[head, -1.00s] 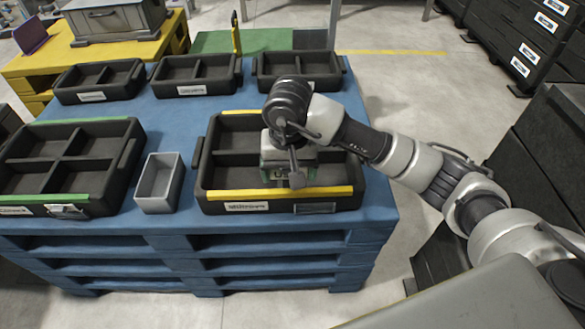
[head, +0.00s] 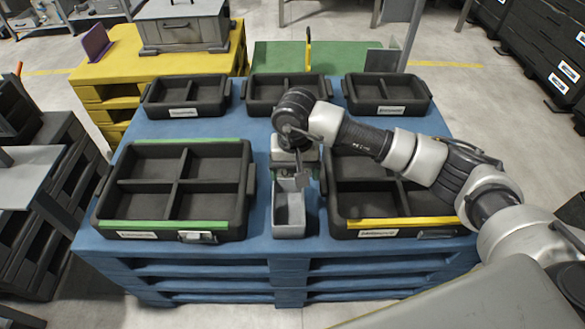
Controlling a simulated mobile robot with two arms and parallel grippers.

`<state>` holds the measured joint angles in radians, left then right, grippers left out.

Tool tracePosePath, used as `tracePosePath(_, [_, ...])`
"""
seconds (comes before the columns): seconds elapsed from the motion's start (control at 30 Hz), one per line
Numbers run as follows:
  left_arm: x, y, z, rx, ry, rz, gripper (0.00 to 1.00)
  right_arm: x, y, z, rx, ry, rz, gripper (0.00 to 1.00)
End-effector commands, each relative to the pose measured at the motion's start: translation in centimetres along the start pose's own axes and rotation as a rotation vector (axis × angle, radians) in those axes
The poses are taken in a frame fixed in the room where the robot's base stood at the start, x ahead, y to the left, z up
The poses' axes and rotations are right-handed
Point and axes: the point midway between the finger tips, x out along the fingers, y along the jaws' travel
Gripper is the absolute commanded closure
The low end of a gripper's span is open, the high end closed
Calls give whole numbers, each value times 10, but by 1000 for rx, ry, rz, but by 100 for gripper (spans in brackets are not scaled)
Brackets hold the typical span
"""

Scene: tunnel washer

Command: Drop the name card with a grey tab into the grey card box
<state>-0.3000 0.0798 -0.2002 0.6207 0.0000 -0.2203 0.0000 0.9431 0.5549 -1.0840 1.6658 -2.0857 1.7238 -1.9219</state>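The grey card box (head: 289,231) is a small open-topped box on the blue pallet, between the green-edged tray and the yellow-edged tray. My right gripper (head: 297,180) points down over the back part of the box. The gripper and wrist hide the box's back end. I cannot tell whether its fingers are open or shut, or whether they hold a card. I cannot make out a name card with a grey tab. A whitish card (head: 197,237) is on the front of the green-edged tray; its tab colour is unclear. My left gripper is not in view.
The green-edged tray (head: 172,224) and the yellow-edged tray (head: 400,223) flank the box closely. Three smaller black trays (head: 187,111) line the back of the blue pallet (head: 240,245). A yellow pallet (head: 118,65) with a grey case (head: 181,34) stands behind.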

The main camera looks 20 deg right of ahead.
Motion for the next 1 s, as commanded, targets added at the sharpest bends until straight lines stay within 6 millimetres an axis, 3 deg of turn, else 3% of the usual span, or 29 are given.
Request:
tracePosePath(0.17, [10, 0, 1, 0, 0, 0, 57, 20, 0, 1, 0, -2, 0, 38])
tracePosePath(0.33, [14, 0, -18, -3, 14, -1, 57, 43, 0, 1, 1, -3, 1, 38])
tracePosePath(0.6, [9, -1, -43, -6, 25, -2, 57, 56, 0, 0, 0, 0, 0, 38])
tracePosePath(0.97, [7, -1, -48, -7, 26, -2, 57, 58, 0, 0, 0, -1, 0, 38])
tracePosePath(1.0, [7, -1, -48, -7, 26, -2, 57, 58, 0, 0, 0, -1, 0, 14])
